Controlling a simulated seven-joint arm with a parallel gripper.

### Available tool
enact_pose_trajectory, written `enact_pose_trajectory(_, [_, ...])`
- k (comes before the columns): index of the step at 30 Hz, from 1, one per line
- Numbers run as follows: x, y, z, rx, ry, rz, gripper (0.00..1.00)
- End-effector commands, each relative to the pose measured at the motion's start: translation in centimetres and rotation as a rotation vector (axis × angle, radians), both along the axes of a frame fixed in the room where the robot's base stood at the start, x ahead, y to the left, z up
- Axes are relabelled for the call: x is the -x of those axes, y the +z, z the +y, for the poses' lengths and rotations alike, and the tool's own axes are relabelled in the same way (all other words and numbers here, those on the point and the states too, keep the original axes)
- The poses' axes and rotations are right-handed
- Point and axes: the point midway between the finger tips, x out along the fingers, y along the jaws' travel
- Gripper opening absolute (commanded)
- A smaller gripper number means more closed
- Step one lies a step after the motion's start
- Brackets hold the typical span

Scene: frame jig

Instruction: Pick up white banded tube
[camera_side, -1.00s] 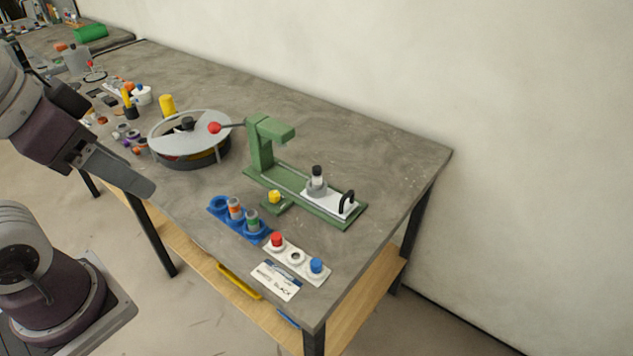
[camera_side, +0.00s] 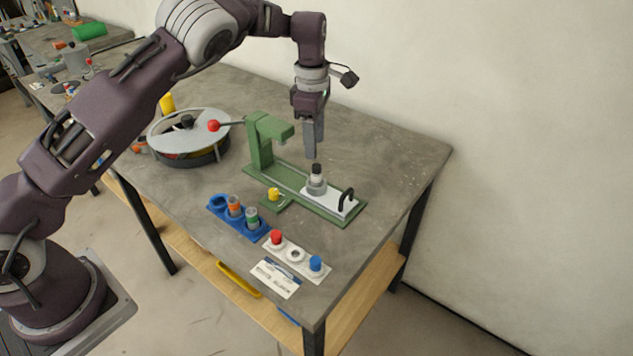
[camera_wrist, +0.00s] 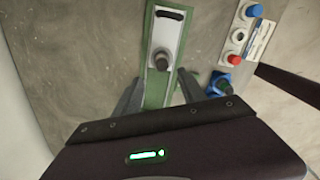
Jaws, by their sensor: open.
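The white banded tube (camera_side: 316,171), dark on top with a white band, stands upright in a grey holder on the white slide (camera_side: 338,201) of the green jig (camera_side: 260,178). In the wrist view I see the tube (camera_wrist: 161,62) from above as a dark round top. My gripper (camera_side: 312,154) points down just above the tube in the side view. In the wrist view my gripper (camera_wrist: 157,80) is open, its fingers spread to either side of the jig, with the tube slightly beyond the tips. Nothing is between the fingers.
A black handle (camera_side: 346,199) is at the right. A blue rack (camera_side: 219,203) holds orange and green banded tubes. A button panel (camera_side: 295,255) and card (camera_side: 275,278) lie in front.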

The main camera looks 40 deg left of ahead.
Motion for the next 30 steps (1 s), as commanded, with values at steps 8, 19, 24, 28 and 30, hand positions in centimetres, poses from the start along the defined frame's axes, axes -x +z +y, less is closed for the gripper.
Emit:
enact_pose_trajectory(8, [-0.2,-4.2,-0.4,-0.017,0.039,0.018,0.49])
enact_pose_trajectory(19, [0.2,-8.8,-0.7,-0.017,0.037,0.014,0.49])
enact_pose_trajectory(24, [0.1,-8.8,-0.7,-0.017,0.036,0.014,0.41])
enact_pose_trajectory(28, [0.1,-8.7,-0.7,-0.017,0.036,0.014,0.15])
enact_pose_trajectory(30, [0.1,-8.7,-0.7,-0.017,0.036,0.014,0.01])
